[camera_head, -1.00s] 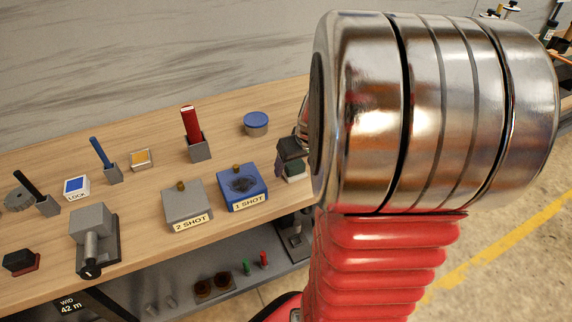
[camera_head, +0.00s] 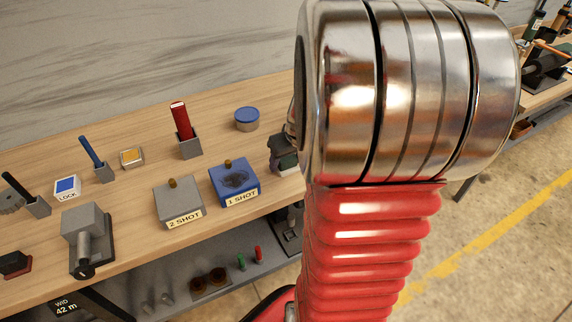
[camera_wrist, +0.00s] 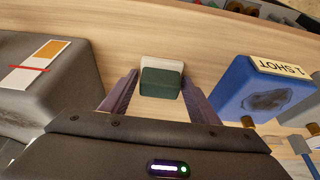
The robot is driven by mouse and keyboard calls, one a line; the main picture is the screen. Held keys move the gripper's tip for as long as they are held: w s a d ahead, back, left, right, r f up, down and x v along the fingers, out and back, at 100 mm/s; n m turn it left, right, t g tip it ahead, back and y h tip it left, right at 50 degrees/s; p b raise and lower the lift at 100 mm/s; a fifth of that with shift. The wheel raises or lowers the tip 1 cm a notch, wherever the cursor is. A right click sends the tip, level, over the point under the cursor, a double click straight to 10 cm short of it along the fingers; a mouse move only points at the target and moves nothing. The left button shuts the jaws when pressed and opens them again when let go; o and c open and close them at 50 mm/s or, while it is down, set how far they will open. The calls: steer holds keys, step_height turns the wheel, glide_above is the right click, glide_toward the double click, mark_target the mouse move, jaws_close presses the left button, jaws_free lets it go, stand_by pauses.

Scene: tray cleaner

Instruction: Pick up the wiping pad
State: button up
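A small block with a dark green face and a white layer, which looks like the wiping pad (camera_wrist: 161,80), sits on the wooden bench in the wrist view. My gripper (camera_wrist: 160,82) is open, with one finger on each side of the block. A gap shows at the left finger; the right fingertip is close to the block's right side, and contact cannot be told.
A blue "1 SHOT" box (camera_wrist: 247,90) stands close to the right of my gripper in the wrist view. A dark grey block with an orange and white label (camera_wrist: 45,85) is at the left. A blue-lidded tin (camera_head: 247,119) and a grey "2 SHOT" box (camera_head: 179,200) are on the bench.

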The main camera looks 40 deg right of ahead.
steer(key=c, duration=0.8)
step_height(320, 180, up, 10)
stand_by(0.3)
stand_by(0.4)
steer(key=o, duration=0.6)
steer(key=c, duration=0.4)
steer(key=shift+o, duration=0.2)
